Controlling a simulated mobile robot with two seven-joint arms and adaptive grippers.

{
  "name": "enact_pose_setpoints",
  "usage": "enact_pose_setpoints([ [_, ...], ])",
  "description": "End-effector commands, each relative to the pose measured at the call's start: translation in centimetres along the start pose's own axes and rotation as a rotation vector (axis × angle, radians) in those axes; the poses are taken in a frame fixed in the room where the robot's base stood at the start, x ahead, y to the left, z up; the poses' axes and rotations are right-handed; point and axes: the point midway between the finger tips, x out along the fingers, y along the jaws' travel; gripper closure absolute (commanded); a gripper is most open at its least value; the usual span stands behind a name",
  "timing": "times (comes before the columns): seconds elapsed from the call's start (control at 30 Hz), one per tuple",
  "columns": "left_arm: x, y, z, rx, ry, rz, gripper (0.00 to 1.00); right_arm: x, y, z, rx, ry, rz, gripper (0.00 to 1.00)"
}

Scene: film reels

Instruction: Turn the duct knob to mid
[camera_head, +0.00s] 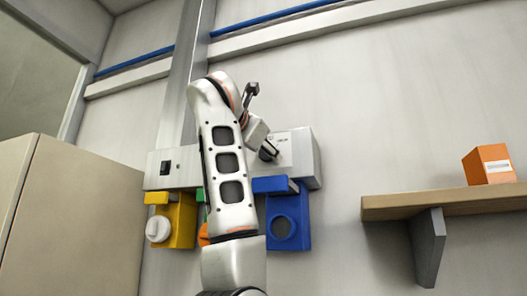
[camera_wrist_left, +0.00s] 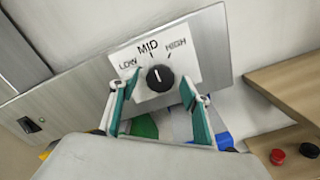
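The duct knob (camera_wrist_left: 160,78) is a round black dial with a white pointer line, on a white label plate (camera_wrist_left: 188,66) marked LOW, MID and HIGH. In the left wrist view its pointer is directed roughly up toward MID. My left gripper (camera_wrist_left: 158,88) is open, with one green-padded finger on each side of the knob. The fingertips look apart from it; their exact depth is hard to tell. In the head view my left gripper (camera_head: 269,149) is at the grey control box (camera_head: 307,160), and my arm and gripper largely hide the knob. My right gripper is not in view.
Yellow (camera_head: 181,222) and blue (camera_head: 289,222) units hang below the box. A wooden shelf (camera_head: 440,205) with an orange box (camera_head: 489,165) is at right. A tan cabinet (camera_head: 75,220) is at left. Red (camera_wrist_left: 277,156) and black (camera_wrist_left: 309,150) round items lie on a lower shelf.

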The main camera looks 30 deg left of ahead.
Motion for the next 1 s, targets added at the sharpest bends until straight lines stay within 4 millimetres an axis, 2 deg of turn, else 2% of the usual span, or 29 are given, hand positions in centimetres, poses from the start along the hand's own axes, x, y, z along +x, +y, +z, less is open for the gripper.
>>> enact_pose_setpoints([
  [0.37,-0.5,0.0,0.0,0.000,0.001,0.000,0.53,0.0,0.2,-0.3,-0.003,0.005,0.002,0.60],
  [0.47,-1.6,0.0,0.0,-0.001,0.000,0.001,0.53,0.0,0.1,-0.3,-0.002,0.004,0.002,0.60],
  [0.8,-8.4,0.0,0.1,-0.002,-0.003,0.001,0.53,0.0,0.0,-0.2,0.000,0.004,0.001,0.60],
  [1.0,-11.1,0.0,0.0,-0.001,0.000,0.000,0.53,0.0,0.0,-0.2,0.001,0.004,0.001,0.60],
])
